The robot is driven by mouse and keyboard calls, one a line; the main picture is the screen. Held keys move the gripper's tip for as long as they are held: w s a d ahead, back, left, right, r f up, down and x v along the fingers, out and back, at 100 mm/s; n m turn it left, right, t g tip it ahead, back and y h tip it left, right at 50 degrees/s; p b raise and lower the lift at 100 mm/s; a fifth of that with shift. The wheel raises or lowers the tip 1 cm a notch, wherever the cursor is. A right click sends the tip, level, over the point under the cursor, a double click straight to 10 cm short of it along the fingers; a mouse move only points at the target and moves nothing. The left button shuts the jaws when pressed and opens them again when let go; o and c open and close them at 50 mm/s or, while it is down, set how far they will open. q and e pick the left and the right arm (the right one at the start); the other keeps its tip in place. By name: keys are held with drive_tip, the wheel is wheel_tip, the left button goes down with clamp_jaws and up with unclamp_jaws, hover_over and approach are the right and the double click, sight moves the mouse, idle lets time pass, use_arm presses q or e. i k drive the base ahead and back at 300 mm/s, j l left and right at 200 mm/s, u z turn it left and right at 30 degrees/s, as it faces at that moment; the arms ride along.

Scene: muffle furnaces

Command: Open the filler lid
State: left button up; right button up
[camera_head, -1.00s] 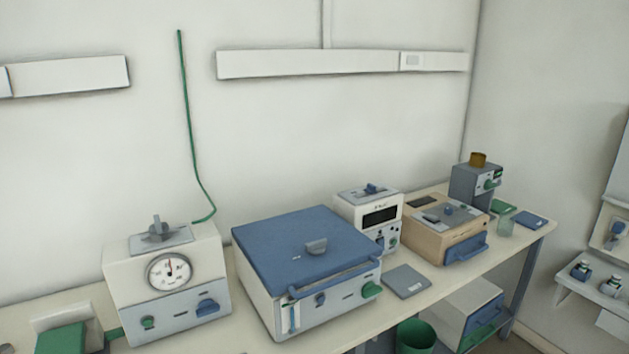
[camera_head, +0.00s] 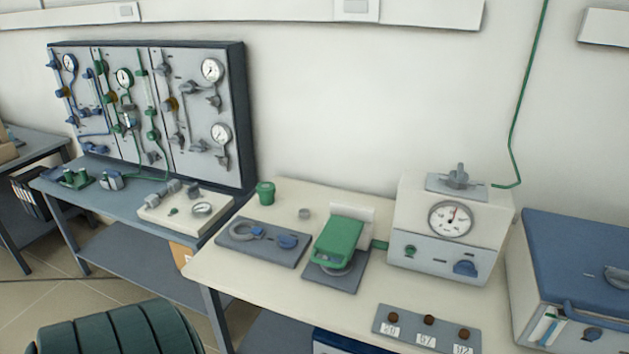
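No part is clearly marked as the filler lid. A white box with a round dial (camera_head: 449,235) stands on the bench, with a grey plate and upright knob (camera_head: 458,180) on top, seated flat. Left of it, a green hinged-looking cover (camera_head: 338,241) sits over a round grey part on a dark grey base plate (camera_head: 333,276). At the right edge a large white box has a flat blue lid (camera_head: 585,255) with a grey handle, which looks closed; its right side is cut off. Neither of my grippers is in view.
The cream bench (camera_head: 240,267) also holds a green cup (camera_head: 265,193), a grey tray with fittings (camera_head: 263,242) and a panel of three brown knobs (camera_head: 428,328). A dark green ribbed object (camera_head: 120,328) is at lower left.

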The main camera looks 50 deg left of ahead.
sight(339, 238)
drive_tip(key=u, duration=1.45)
drive_tip(key=i+j+z, duration=0.2)
drive_tip(key=j, duration=0.15)
